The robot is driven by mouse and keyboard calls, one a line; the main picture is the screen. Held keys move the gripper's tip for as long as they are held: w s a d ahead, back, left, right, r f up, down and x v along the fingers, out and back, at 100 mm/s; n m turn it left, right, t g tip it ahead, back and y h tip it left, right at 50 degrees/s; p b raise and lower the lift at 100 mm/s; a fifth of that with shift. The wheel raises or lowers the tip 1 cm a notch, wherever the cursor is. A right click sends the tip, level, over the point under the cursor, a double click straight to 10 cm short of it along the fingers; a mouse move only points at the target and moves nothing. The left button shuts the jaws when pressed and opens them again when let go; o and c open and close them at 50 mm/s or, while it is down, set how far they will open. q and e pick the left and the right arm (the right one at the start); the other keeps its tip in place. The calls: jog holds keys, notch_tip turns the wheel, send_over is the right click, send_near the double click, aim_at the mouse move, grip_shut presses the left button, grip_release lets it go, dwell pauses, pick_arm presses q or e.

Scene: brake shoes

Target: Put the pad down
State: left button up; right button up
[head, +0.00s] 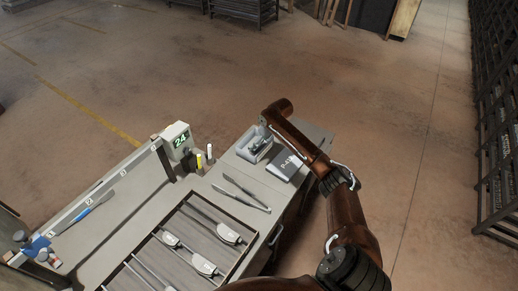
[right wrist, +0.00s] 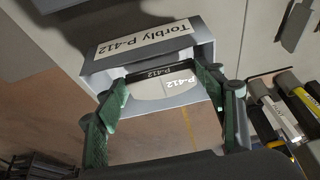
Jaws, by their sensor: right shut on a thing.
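The pad (right wrist: 139,75) shows in the right wrist view as a dark, thin band with P-412 lettering, between the fingertips of my right gripper (right wrist: 161,72). The gripper is shut on it. Just beyond it is a grey bin (right wrist: 205,35) with a white label reading Torbly P-412. I cannot tell whether the pad touches the bin. My left gripper is in neither view.
A grey P-412 item (head: 287,166) lies right of the bin. Long metal tools (head: 240,195) lie in front. A tray (head: 252,243) holds several long-handled parts. A display reading 24 (head: 181,141) and markers (head: 199,160) stand to the left. A blue-handled tool (head: 98,212) lies further left.

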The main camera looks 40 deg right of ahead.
aim_at(261, 144)
jog(key=shift+w+d+f, duration=0.45)
jog(key=shift+w+f, duration=0.1)
jog(key=shift+f, duration=0.15)
notch_tip(261, 144, down, 3)
jog(key=shift+w+d+f+b, duration=0.1)
jog(key=shift+f+b, duration=0.1)
jog(key=shift+b, duration=0.25)
jog(key=shift+r, duration=0.1)
jog(key=o, duration=1.4)
jog(key=shift+f, duration=0.2)
jog(key=p+v, duration=0.2)
jog(key=v, duration=1)
jog(key=shift+r, duration=0.15)
